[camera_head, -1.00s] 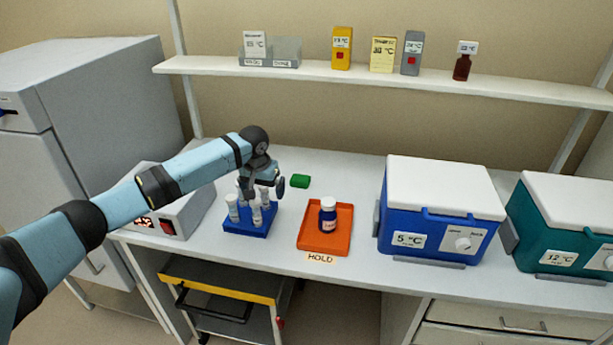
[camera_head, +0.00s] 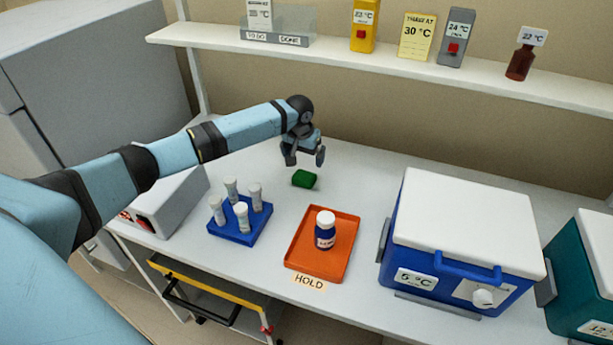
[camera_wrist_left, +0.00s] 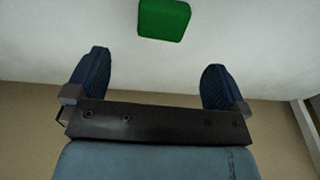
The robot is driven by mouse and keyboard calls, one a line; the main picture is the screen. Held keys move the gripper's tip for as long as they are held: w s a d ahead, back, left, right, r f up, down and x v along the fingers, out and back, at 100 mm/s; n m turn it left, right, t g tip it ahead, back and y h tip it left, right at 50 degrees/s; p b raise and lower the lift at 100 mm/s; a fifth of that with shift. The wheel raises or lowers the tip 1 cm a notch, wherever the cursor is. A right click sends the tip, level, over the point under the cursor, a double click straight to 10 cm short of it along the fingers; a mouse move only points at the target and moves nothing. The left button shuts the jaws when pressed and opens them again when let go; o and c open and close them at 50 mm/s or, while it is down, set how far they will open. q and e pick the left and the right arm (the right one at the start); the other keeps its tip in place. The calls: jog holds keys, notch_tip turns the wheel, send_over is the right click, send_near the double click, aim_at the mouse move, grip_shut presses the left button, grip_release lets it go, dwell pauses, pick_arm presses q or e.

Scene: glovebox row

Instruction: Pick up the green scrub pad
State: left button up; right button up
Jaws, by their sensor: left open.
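The green scrub pad (camera_head: 304,179) lies flat on the white bench, behind the blue tube rack and the orange tray. My left gripper (camera_head: 305,161) is open and empty, above the bench just over and behind the pad. In the left wrist view the pad (camera_wrist_left: 164,19) shows at the top edge, beyond the two spread fingers (camera_wrist_left: 155,82) and roughly midway between them. The fingers are apart from the pad. My right gripper is not in view.
A blue rack (camera_head: 240,235) with several white-capped tubes stands in front of the pad. An orange tray (camera_head: 300,258) holds a blue bottle (camera_head: 325,232). A blue cooler box (camera_head: 460,235) stands to the right. A shelf (camera_head: 350,62) runs above the bench.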

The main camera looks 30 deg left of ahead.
aim_at(304, 175)
pick_arm(q)
jog(key=f, duration=0.3)
jog(key=w+f, duration=0.1)
jog(key=f, duration=0.2)
jog(key=f+p, duration=0.1)
jog(key=f, duration=0.3)
jog(key=shift+w+a, duration=0.3)
jog(key=shift+r, duration=0.1)
jog(key=c, duration=0.9)
